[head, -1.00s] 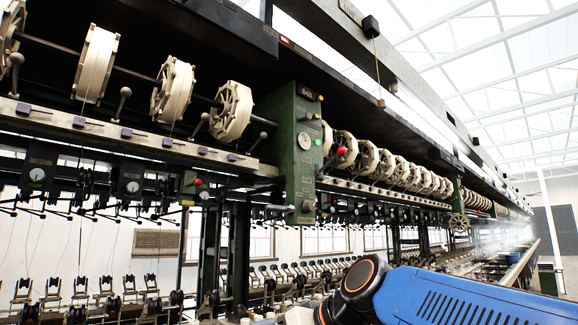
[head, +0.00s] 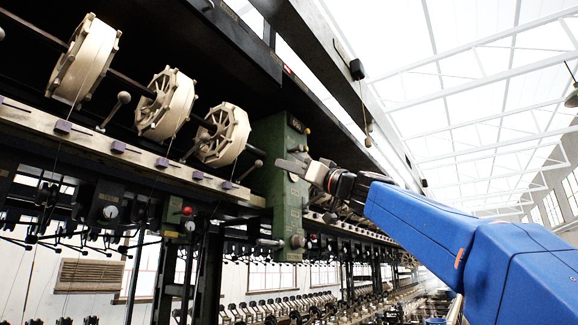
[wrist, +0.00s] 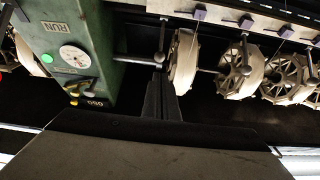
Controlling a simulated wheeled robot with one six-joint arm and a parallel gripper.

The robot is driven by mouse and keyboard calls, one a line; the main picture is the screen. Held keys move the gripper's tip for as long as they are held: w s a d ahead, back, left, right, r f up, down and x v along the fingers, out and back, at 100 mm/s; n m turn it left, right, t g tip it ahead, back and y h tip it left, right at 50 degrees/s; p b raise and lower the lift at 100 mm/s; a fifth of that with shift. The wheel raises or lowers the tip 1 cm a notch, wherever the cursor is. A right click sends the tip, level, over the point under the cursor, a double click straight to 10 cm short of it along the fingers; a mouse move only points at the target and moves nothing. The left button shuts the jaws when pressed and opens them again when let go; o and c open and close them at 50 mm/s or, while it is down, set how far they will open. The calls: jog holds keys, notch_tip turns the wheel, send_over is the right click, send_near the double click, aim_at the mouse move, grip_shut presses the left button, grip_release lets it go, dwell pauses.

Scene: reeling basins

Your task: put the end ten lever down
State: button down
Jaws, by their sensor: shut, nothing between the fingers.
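Levers with ball ends stand beside the white reels along the rail. In the head view, one lever (head: 124,98) stands raised beside a left reel, and another lever (head: 257,163) is by the reel nearest the green box. I cannot tell which is the end ten lever. In the wrist view, a lever (wrist: 162,38) lies just beyond my fingertips, and another lever (wrist: 245,55) is to its right. My gripper (head: 290,166) is shut and empty, in front of the green box in the head view. Its dark fingers (wrist: 161,92) point toward the nearest lever and reel; contact is unclear.
The green box (head: 276,205) carries a dial (wrist: 74,57) and a green button (wrist: 47,60). White reels (head: 222,135) hang along a dark shaft, with a pale rail (head: 140,155) below. Small basin fittings stand low behind. Open room lies at the right.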

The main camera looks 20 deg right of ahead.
jog(key=shift+d+r+x, duration=0.1)
jog(key=shift+r+x, duration=0.1)
jog(key=shift+x, duration=1.8)
jog(key=shift+d+r+x, duration=0.1)
jog(key=shift+r+x, duration=0.1)
jog(key=shift+x, duration=1.85)
jog(key=shift+d+r+x, duration=0.1)
jog(key=shift+r+x, duration=0.05)
jog(key=shift+x, duration=1.85)
jog(key=shift+s, duration=0.1)
jog(key=shift+f, duration=0.2)
